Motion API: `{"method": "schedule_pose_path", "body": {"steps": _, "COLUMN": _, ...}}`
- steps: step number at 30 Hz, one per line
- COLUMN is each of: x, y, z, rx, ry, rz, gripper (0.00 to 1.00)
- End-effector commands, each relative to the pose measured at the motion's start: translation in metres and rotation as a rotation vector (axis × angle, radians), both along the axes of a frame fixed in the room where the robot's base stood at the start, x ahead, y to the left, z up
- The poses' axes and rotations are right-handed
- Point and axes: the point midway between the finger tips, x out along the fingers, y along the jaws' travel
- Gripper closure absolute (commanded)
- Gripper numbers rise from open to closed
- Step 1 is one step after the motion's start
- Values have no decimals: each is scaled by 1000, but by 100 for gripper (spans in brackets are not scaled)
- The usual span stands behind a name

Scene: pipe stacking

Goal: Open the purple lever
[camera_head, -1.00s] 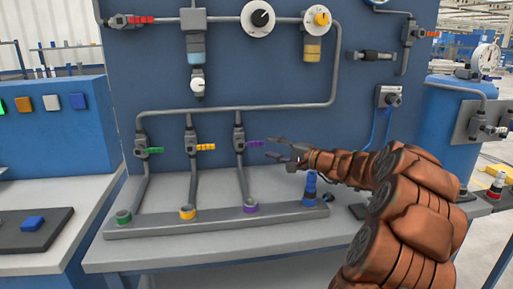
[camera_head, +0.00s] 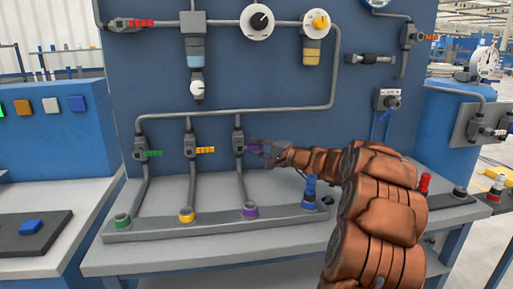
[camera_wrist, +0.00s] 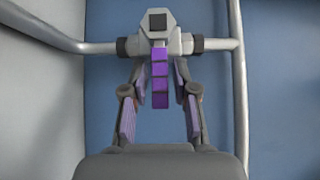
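The purple lever (camera_head: 253,148) sticks out to the right from its grey valve (camera_head: 239,142) on the blue panel in the head view. In the wrist view the purple lever (camera_wrist: 160,78) lies between the two fingers of my gripper (camera_wrist: 159,105). The fingers stand on either side of it, with a visible gap at each side. My gripper (camera_head: 264,150) is open around the lever's outer end in the head view. The grey valve body (camera_wrist: 158,40) shows just beyond the fingertips.
A green lever (camera_head: 154,153) and a yellow lever (camera_head: 205,150) sit on pipes to the left. A blue-handled part (camera_head: 310,190) stands on the bench below my arm. Grey pipes (camera_head: 250,108) run above the levers.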

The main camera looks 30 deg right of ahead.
Motion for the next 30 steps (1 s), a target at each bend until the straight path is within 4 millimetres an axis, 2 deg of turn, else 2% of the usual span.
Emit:
{"method": "schedule_pose_path", "body": {"steps": 1, "x": 0, "y": 0, "z": 0, "rx": 0, "ry": 0, "rz": 0, "gripper": 80}}
{"method": "schedule_pose_path", "body": {"steps": 7, "x": 0, "y": 0, "z": 0, "rx": 0, "ry": 0, "rz": 0, "gripper": 100}}
{"method": "schedule_pose_path", "body": {"steps": 23, "x": 0, "y": 0, "z": 0, "rx": 0, "ry": 1, "rz": 0, "gripper": 100}}
{"method": "schedule_pose_path", "body": {"steps": 30, "x": 4, "y": 10, "z": 2, "rx": -23, "ry": 7, "rz": 15, "gripper": 100}}
